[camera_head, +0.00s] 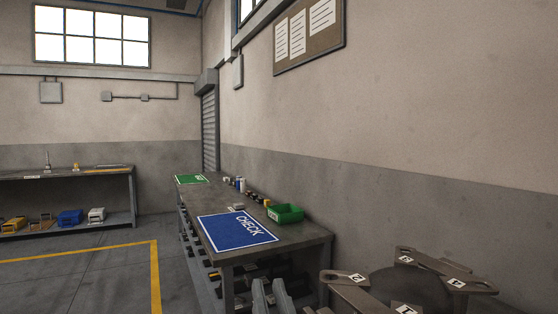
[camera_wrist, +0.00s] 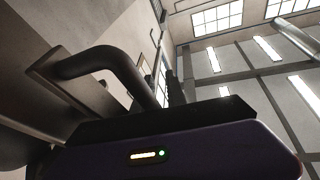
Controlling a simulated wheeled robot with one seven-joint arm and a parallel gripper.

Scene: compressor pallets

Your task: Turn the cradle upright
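I cannot make out a cradle for sure in either view. Two light grey upright prongs (camera_head: 272,297) stand at the bottom edge of the head view, in front of the near bench end; their lower part is cut off, and I cannot tell what they belong to. The wrist view is tilted up towards windows and ceiling, with a dark body with a small lit indicator and a black bent tube close in front.
A workbench (camera_head: 318,236) along the wall bears a blue CHECK mat (camera_head: 236,232), a green mat (camera_head: 191,179) and a green bin (camera_head: 286,214). Numbered grey-brown plates (camera_head: 428,262) around a dark round body fill the bottom right.

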